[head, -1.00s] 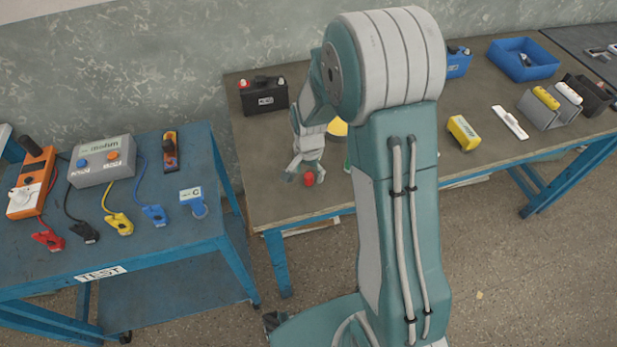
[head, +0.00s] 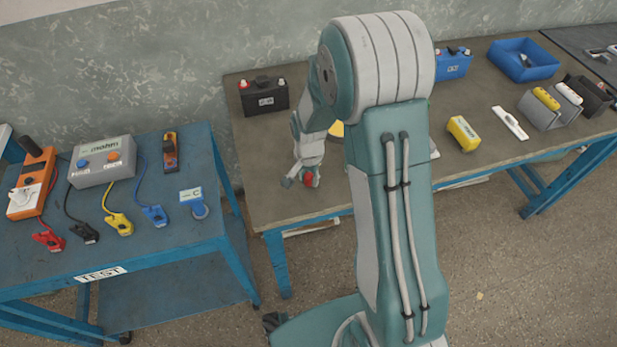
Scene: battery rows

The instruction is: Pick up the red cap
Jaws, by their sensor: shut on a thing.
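The red cap (head: 311,180) is a small red piece above the brown-topped table, near its front left part. My gripper (head: 302,178) is around the red cap, with its fingers shut on it and partly covering it. The cap is low, at or close to the table top; I cannot tell whether it touches the surface.
A black battery (head: 264,97) with a red cap stands behind. A yellow round thing (head: 337,130) is partly hidden by my arm. A yellow battery (head: 463,133) and a white strip (head: 510,122) lie to the right. The TEST table (head: 150,235) with clips stands left.

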